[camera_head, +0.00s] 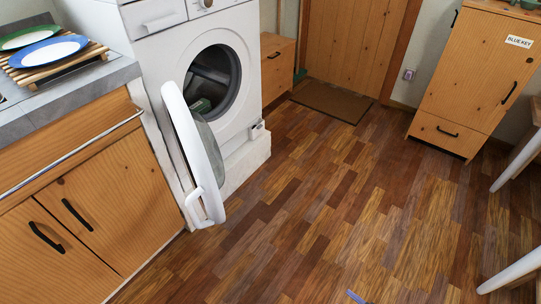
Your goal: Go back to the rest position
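Neither of my grippers shows in the head view. The white washing machine (176,47) stands at the left centre. Its round door (208,172) hangs open toward the front, and the drum opening (213,80) is dark, with a greenish shape low inside that I cannot identify.
A grey counter (98,80) holds a slatted rack (90,52) with a blue-rimmed plate (48,51) and a green-rimmed plate (30,37). A cabinet labelled BLUE KEY (480,75) stands right. White legs (515,270) rise at the right edge. The middle floor (330,200) is clear.

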